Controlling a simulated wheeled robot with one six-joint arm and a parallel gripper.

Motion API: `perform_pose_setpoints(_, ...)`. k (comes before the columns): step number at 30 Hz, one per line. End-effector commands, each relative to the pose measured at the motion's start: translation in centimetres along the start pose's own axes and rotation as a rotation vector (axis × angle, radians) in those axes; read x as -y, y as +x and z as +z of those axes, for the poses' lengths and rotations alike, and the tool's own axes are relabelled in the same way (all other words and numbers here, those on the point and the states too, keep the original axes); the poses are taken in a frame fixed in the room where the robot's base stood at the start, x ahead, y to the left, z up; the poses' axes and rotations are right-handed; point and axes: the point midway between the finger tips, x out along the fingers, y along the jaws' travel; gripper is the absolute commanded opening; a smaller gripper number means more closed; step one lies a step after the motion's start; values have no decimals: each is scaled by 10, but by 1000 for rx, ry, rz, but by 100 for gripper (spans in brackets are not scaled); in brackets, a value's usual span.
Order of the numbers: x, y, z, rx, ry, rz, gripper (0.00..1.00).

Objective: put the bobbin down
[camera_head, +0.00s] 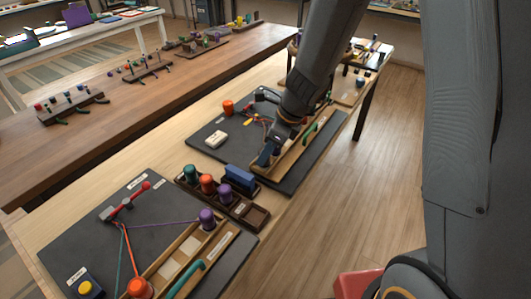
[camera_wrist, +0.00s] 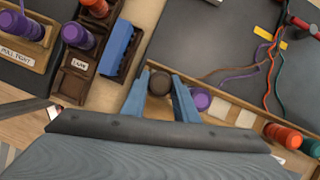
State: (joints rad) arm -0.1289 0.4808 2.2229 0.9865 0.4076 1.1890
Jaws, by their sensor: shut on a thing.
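In the wrist view my gripper (camera_wrist: 160,98) has its two blue fingers shut on a dark brown bobbin (camera_wrist: 160,82), seen from its end. The bobbin is at the left end of the long wooden tray (camera_wrist: 228,101); I cannot tell whether it touches the tray. A purple bobbin (camera_wrist: 202,99) stands just right of the fingers. A brown cord (camera_wrist: 215,71) runs right from near the held bobbin toward purple and orange cords. In the head view my gripper (camera_head: 266,158) is low over the near-left end of the far tray, and the held bobbin is hidden.
A dark rack (camera_head: 240,208) with bobbins and a blue block (camera_head: 240,177) stands left of my gripper. A second braiding mat (camera_head: 75,232) lies nearer. A white block (camera_head: 216,139) lies on the far mat.

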Motion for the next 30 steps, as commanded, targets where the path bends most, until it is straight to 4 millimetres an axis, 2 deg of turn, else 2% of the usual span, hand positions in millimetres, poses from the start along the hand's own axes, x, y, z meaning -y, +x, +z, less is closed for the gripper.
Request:
perform_pose_setpoints(14,0,7,-3,0,0,0,4)
perform_pose_setpoints(15,0,6,-2,0,0,0,33)
perform_pose_setpoints(17,0,6,-2,0,0,0,43)
perform_pose_setpoints(30,0,-1,0,1,0,0,45)
